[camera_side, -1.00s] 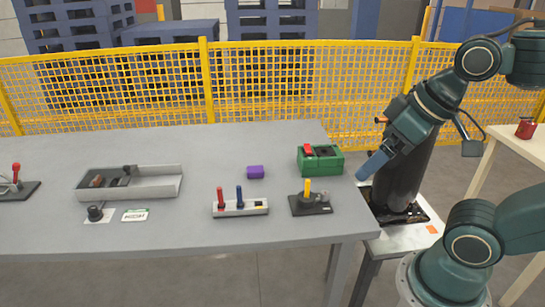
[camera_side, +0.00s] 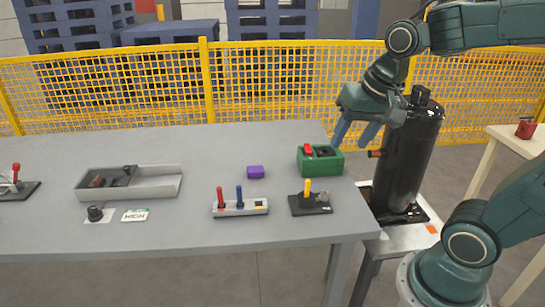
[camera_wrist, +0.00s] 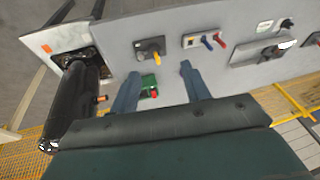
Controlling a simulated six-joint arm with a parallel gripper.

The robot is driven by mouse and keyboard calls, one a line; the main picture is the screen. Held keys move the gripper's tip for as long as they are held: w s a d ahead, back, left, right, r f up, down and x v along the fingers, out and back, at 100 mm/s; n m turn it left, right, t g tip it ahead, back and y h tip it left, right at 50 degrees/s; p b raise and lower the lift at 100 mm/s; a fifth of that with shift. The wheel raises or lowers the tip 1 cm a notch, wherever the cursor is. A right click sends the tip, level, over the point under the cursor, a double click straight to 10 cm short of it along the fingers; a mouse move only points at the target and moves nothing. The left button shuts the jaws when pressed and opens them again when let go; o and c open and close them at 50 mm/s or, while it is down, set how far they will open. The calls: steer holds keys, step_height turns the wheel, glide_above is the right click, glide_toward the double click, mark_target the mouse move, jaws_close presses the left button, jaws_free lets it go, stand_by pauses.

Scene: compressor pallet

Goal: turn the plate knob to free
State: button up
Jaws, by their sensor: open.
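Two knob-like fittings are in view, and I cannot tell for sure which is the plate knob. A dark plate with an upright yellow handle and a grey knob (camera_side: 311,204) lies near the table's right front corner; it also shows in the wrist view (camera_wrist: 150,48). A black round knob (camera_side: 95,213) sits on a pale plate at the left front; its setting is too small to read. My gripper (camera_side: 354,145) is open and empty above the table's right edge, near the green box. Its two fingers show apart in the wrist view (camera_wrist: 161,70).
A green box (camera_side: 320,160) with a red part stands behind the yellow-handled plate. A black cylinder (camera_side: 408,155) stands right of the table. Left are a lever block (camera_side: 240,209), purple block (camera_side: 255,172), grey tray (camera_side: 150,187) and a label card (camera_side: 135,215).

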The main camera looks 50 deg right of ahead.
steer(key=w+d+f+m+g, duration=0.2)
steer(key=w+d+f+m, duration=0.3)
steer(key=w+d+m, duration=0.3)
steer(key=m+g, duration=0.2)
steer(key=m, duration=0.7)
glide_above(325, 192)
step_height(325, 192, down, 9)
steer(key=shift+w+d+y, duration=0.15)
steer(key=shift+y, duration=0.25)
step_height(325, 192, down, 14)
steer(key=shift+r, duration=0.15)
steer(key=c, duration=1)
